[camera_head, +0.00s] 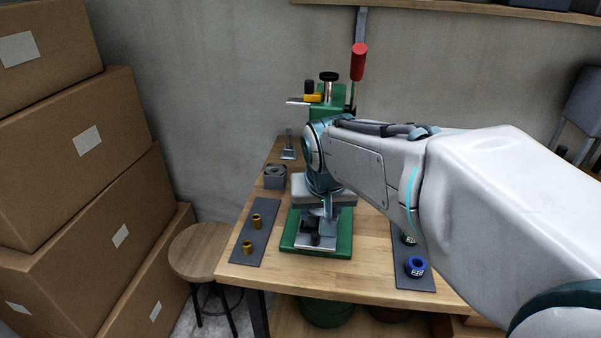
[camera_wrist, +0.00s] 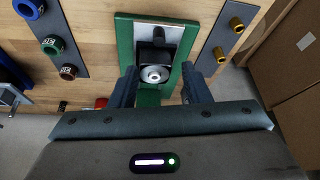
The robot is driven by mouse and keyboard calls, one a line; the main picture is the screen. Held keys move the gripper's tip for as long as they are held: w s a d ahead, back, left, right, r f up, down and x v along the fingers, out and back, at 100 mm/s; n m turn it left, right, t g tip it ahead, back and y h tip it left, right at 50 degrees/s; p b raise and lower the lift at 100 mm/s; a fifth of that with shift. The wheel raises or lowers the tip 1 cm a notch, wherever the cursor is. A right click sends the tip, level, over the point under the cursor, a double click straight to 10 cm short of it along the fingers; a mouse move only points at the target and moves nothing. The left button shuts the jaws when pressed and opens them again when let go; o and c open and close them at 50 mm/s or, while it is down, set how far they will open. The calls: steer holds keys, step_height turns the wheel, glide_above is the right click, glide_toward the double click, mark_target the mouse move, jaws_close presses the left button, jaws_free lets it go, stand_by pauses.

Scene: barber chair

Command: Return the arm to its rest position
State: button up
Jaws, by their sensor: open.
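My arm reaches from the right over the wooden table (camera_head: 385,285) in the head view. My gripper (camera_head: 322,212) hangs in front of the green press (camera_head: 329,95), over its green base (camera_head: 342,244), and is partly hidden by the arm. A black block and a silver round part (camera_wrist: 155,74) show between the fingers. I see no finger closed on anything.
A red-handled lever (camera_head: 358,62) rises behind my arm. A dark mat with two brass bushings (camera_head: 248,248) lies left, and a mat with a blue ring (camera_head: 416,266) lies right. Boxes (camera_head: 85,150) and a stool (camera_head: 204,250) stand left. A shelf (camera_head: 480,8) is above.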

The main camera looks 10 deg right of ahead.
steer(key=s+d+f, duration=0.1)
steer(key=s+f, duration=0.1)
steer(key=s, duration=0.4)
steer(key=s+d+f+g, duration=0.1)
steer(key=s+d+f, duration=0.1)
steer(key=s, duration=0.4)
steer(key=shift+s+d+f+n, duration=0.25)
steer(key=shift+f+n, duration=0.15)
steer(key=shift+f, duration=0.15)
